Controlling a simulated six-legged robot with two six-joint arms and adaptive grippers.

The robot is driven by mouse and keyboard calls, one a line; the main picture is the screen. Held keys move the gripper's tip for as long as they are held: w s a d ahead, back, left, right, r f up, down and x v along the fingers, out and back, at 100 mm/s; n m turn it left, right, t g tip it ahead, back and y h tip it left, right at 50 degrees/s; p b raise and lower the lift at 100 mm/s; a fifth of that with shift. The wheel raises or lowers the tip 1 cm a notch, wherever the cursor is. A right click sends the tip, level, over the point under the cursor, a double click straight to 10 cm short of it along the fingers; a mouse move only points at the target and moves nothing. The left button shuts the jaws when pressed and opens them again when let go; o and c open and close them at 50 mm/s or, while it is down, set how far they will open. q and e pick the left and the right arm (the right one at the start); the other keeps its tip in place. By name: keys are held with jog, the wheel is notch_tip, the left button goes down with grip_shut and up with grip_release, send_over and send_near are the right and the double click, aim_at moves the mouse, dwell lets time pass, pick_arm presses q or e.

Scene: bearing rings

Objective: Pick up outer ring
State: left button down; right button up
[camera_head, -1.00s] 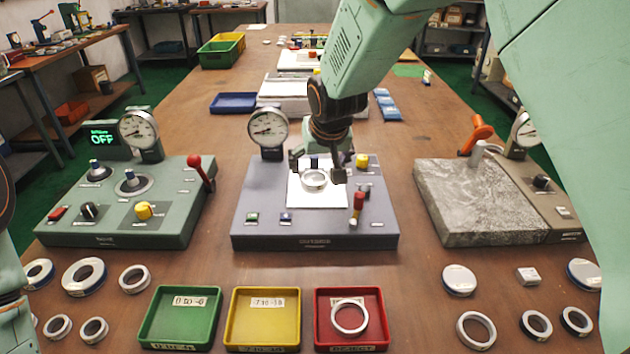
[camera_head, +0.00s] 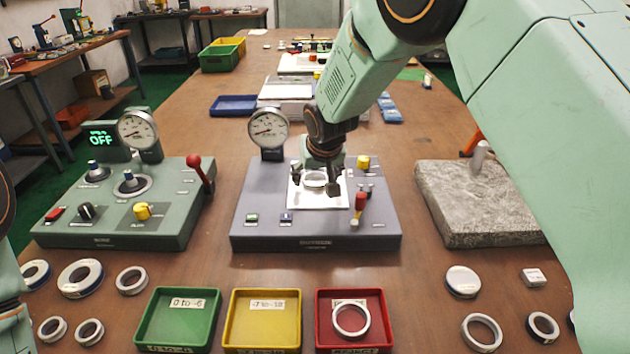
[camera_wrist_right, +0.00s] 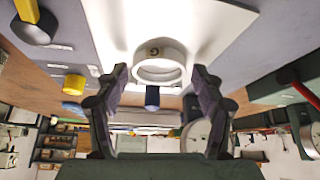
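The outer ring (camera_head: 315,182) is a pale metal ring on the white plate (camera_head: 337,200) of the middle gauge stand. In the right wrist view the ring (camera_wrist_right: 160,72) shows near the fingertips, with a small dark mark on it. My right gripper (camera_head: 316,186) is over the plate, pointing down. In the wrist view its two dark fingers are spread, one on each side of the ring, with gaps visible. The fingers partly hide the ring in the head view. My left gripper is out of view; only a bit of my left arm shows at the left edge.
The middle stand carries a dial gauge (camera_head: 268,129), a red lever (camera_head: 359,203) and a yellow knob (camera_head: 363,162) close by. Green (camera_head: 141,330), yellow (camera_head: 229,330) and red (camera_head: 383,330) trays stand in front; the red one holds a ring. A granite block (camera_head: 480,205) is right.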

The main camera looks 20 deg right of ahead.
jog(key=c, duration=1)
